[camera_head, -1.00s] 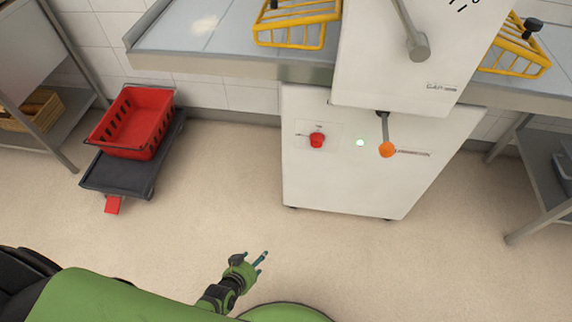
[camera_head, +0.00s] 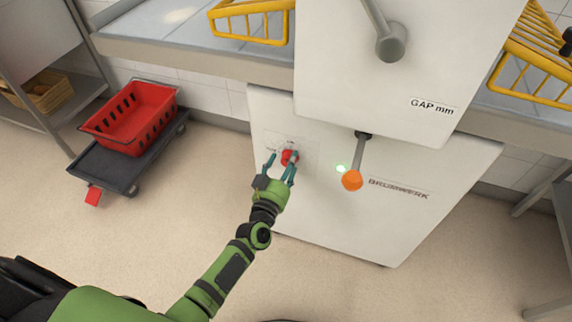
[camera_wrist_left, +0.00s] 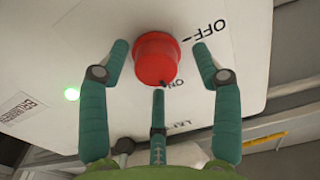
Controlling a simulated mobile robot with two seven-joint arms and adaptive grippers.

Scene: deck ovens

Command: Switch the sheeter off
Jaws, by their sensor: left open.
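The sheeter (camera_head: 330,215) is a white machine with a conveyor bed on each side. Its red knob (camera_head: 288,157) is on the front panel at left. In the left wrist view the red knob (camera_wrist_left: 155,58) sits between printed OFF and ON labels, with a dark mark at its edge towards ON. A green light (camera_head: 340,168) is lit beside it. My left gripper (camera_head: 281,166) is open at the panel, its fingers spread on both sides of the knob; I cannot tell whether they touch it. My right gripper is not in view.
An orange-tipped lever (camera_head: 352,181) hangs right of the knob. The grey conveyor bed (camera_head: 180,55) and a yellow wire guard (camera_head: 250,22) are above. A red crate (camera_head: 130,118) on a dark dolly (camera_head: 105,168) stands left. The floor between is clear.

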